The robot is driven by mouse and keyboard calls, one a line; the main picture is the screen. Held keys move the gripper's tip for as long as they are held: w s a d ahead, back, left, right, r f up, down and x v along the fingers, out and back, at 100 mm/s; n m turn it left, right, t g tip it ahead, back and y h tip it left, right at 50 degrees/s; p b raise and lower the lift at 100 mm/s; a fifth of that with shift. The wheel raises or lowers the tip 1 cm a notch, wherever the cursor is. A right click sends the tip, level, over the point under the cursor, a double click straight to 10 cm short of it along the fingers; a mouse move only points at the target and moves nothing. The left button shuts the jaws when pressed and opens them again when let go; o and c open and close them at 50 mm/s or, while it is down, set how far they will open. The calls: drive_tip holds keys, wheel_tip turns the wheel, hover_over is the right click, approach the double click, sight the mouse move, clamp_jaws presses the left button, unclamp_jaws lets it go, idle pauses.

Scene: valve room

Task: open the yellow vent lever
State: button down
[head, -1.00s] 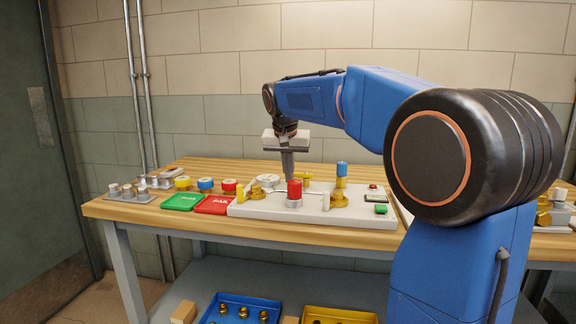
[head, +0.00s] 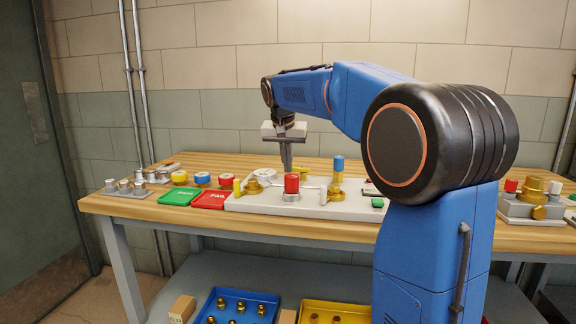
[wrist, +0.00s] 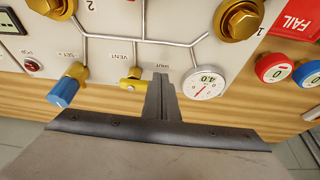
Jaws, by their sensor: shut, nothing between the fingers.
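The yellow vent lever (wrist: 130,84) sits on the white panel (wrist: 100,14) beside the VENT label in the wrist view. Its handle lies roughly sideways, with one end pointing toward my gripper's fingers. In the head view the lever (head: 303,174) shows behind the red knob, partly hidden. My gripper (wrist: 160,82) is shut and empty, pointing down just to the right of the lever in the wrist view, near the SHUT label. I cannot tell whether it touches the handle. In the head view my gripper (head: 287,170) is just left of the lever.
A blue-capped valve (wrist: 66,86) and a round gauge (wrist: 204,83) flank the lever. The red knob (head: 291,184) stands in front. Green (head: 180,192) and red trays (head: 211,199) lie left of the panel. The wall is close behind the bench.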

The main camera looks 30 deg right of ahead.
drive_tip(key=shift+w+m, duration=0.15)
drive_tip(key=shift+m, duration=0.25)
drive_tip(key=m, duration=0.1)
drive_tip(key=w+m+g, duration=0.1)
drive_tip(key=m, duration=0.1)
drive_tip(key=w+m+h, duration=0.1)
drive_tip(key=shift+w+d, duration=0.15)
drive_tip(key=shift+d, duration=0.15)
drive_tip(key=m, duration=0.1)
drive_tip(key=w+m+g, duration=0.1)
drive_tip(key=m, duration=0.1)
drive_tip(key=shift+d, duration=0.4)
drive_tip(key=m+g, duration=0.1)
drive_tip(key=w+d+m, duration=0.1)
drive_tip(key=m, duration=0.1)
drive_tip(key=shift+w+d+m+g+h, duration=0.1)
drive_tip(key=shift+d+m+g+h, duration=0.1)
drive_tip(key=shift+m+g+h, duration=0.15)
drive_tip(key=shift+w+d+m, duration=0.1)
drive_tip(key=shift+d+m, duration=0.1)
drive_tip(key=shift+m, duration=0.15)
drive_tip(key=shift+w+d, duration=0.25)
drive_tip(key=shift+d, duration=1.15)
